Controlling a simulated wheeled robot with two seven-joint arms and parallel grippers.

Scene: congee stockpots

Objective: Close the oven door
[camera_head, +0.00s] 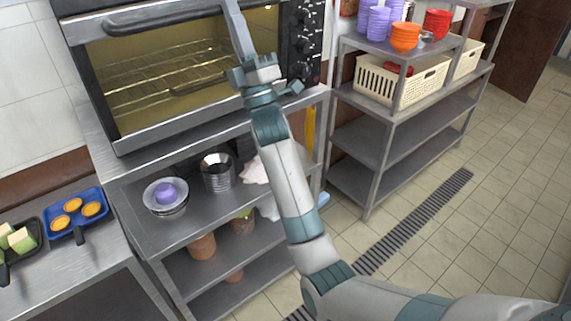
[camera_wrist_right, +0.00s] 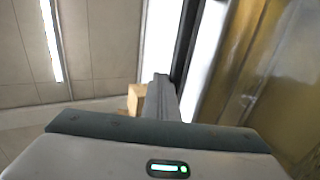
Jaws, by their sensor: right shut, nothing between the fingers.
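The oven (camera_head: 90,75) stands on a metal shelf unit at the upper left of the head view. Its yellow-lit interior with wire racks (camera_head: 150,75) shows inside the steel frame. Dark bar handles (camera_head: 165,17) cross the front, and the oven's top is cut off. I cannot tell how far the door stands open. My right gripper (camera_head: 236,25) is shut and empty, reaching up in front of the oven's right part. In the right wrist view its fingers (camera_wrist_right: 161,98) are beside a dark edge and a golden glassy surface (camera_wrist_right: 270,70). My left gripper is out of view.
Oven knobs (camera_head: 304,45) are right of my right gripper. Below the oven, the shelf holds bowls (camera_head: 165,198) and pots (camera_head: 202,246). A counter with a blue tray (camera_head: 63,230) is at left. A rack with baskets (camera_head: 377,87) stands at right; the floor there is clear.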

